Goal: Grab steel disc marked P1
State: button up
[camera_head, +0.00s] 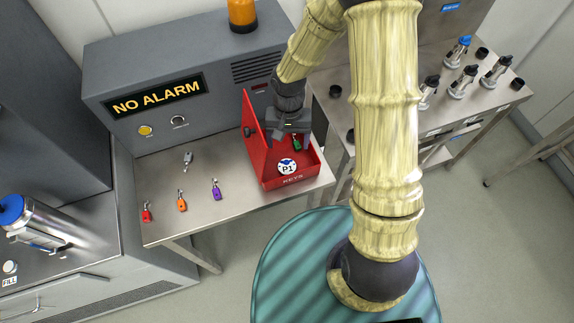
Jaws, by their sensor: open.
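The steel disc marked P1 (287,167) lies inside the open red box labelled KEYS (293,180), near its front wall, with the marking facing up. My gripper (287,138) is over the back part of the box, behind the disc in the picture and apart from it. Its jaws are open, and nothing shows between them. My arm hides part of the box's back right side.
A green key tag (297,143) lies in the box beside my gripper. Red (147,213), orange (182,202) and purple (216,191) tags lie on the steel table (240,219). The NO ALARM cabinet (195,80) stands behind. Several canisters stand on the right table (452,120).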

jog(key=p, duration=0.1)
send_over(287, 166)
jog(key=f, duration=0.5)
jog(key=shift+w+d+f, duration=0.2)
jog(key=shift+w+f, duration=0.15)
jog(key=shift+f, duration=0.05)
jog(key=shift+s+r, duration=0.1)
jog(key=shift+a, duration=0.1)
jog(key=shift+f, duration=0.3)
jog(key=f+p, duration=0.2)
jog(key=f, duration=0.1)
jog(key=shift+s+a+f, duration=0.15)
jog(key=shift+s+f, duration=0.05)
jog(key=shift+f, duration=0.65)
jog(key=c, duration=1.3)
